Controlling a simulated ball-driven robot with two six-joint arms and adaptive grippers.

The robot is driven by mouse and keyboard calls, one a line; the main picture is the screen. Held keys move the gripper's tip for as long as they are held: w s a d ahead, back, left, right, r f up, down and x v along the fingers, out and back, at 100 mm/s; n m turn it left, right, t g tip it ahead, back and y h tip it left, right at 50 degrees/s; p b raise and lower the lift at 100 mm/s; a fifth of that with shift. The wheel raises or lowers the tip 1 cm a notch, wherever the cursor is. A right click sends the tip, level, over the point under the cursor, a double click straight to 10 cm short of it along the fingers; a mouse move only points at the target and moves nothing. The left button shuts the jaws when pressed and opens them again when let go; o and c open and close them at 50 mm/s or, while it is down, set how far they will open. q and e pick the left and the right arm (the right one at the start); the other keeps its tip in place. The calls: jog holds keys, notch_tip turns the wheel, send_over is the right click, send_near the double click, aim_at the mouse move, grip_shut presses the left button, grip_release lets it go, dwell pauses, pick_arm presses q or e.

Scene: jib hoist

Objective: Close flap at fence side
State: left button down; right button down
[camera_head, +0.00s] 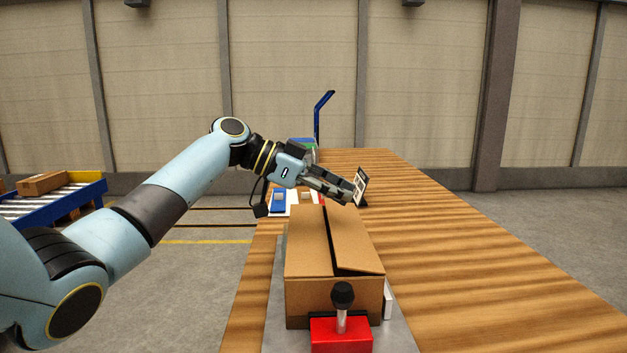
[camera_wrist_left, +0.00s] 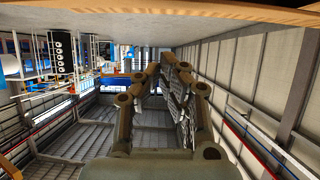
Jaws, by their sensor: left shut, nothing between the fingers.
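A brown cardboard box (camera_head: 325,300) stands on the wooden table behind a red clamp. Its left top flap (camera_head: 307,240) lies about flat. Its right top flap (camera_head: 352,245) is tilted, with a dark gap between the two flaps. I cannot tell for sure which side is the fence side; a white upright piece (camera_head: 388,300) stands at the box's right side. My left gripper (camera_head: 348,192) is shut and empty, above and beyond the far end of the box, apart from the flaps. Its fingers (camera_wrist_left: 165,75) also show in the left wrist view. My right gripper is not in view.
The red clamp (camera_head: 341,334) with a black knob stands at the box's near end. Beyond the box are a small dark-framed sign (camera_head: 361,186) and a blue item (camera_head: 278,201). The wooden table (camera_head: 470,270) is clear to the right. A roller conveyor (camera_head: 45,205) stands far left.

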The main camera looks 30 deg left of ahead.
aim_at(345, 228)
pick_arm(q)
jog(key=shift+s+a+f, duration=0.15)
jog(key=shift+a+f, duration=0.1)
jog(key=shift+f, duration=0.65)
jog(key=shift+s+a+f, duration=0.1)
jog(key=shift+a+f, duration=0.15)
jog(key=shift+f, duration=0.65)
jog(key=f+b, duration=0.1)
jog(key=a+f+b, duration=0.1)
jog(key=shift+s+b, duration=0.3)
jog(key=shift+r, duration=0.15)
